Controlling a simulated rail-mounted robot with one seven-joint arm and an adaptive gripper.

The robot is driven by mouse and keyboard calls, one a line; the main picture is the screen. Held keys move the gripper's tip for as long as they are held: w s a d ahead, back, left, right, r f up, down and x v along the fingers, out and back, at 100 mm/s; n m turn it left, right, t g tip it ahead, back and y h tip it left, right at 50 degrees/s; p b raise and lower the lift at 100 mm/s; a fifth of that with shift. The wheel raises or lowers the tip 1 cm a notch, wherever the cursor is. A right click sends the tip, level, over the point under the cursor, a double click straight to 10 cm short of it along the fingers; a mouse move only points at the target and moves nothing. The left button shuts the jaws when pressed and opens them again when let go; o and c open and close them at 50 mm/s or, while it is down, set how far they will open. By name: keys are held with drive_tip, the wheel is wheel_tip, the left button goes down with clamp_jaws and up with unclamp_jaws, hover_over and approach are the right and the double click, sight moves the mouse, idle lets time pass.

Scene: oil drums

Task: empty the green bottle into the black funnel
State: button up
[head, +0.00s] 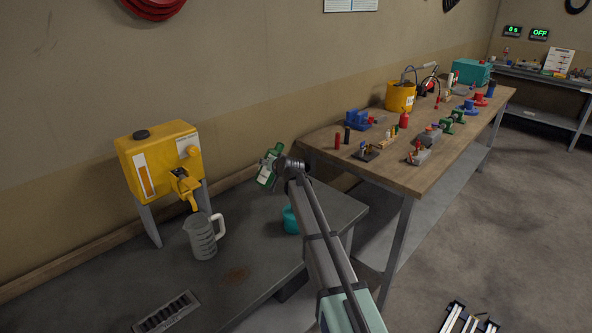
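The green bottle (267,170) with a pale label is at the end of my arm, tilted, in the head view. It appears raised above the grey bench. My gripper (279,167) is at its right side and seems shut on it; the fingers are too small and dark to make out. I cannot clearly make out a black funnel. A low round black piece (142,134) sits on top of the yellow dispenser (160,155), left of the bottle and apart from it; I cannot tell whether it is a cap or the funnel.
A clear measuring jug (202,238) stands below the dispenser's spout on the grey bench (245,245). A teal container (290,220) is partly behind my arm. A drain grate (166,312) is near the front. A wooden workbench (430,175) with many items stands to the right.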

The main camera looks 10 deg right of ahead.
drive_tip(key=shift+a+f+n, duration=0.15)
drive_tip(key=shift+n, duration=0.15)
drive_tip(key=shift+s+a+f+n+t+h, duration=0.15)
drive_tip(key=shift+n+t+h, duration=0.25)
drive_tip(key=shift+n+h, duration=0.3)
drive_tip(key=shift+f+n+t+h+b, duration=0.3)
drive_tip(key=shift+n+h+b, duration=0.25)
drive_tip(key=shift+b, duration=0.7)
drive_tip(key=shift+n+b, duration=0.25)
drive_tip(key=shift+b, duration=0.05)
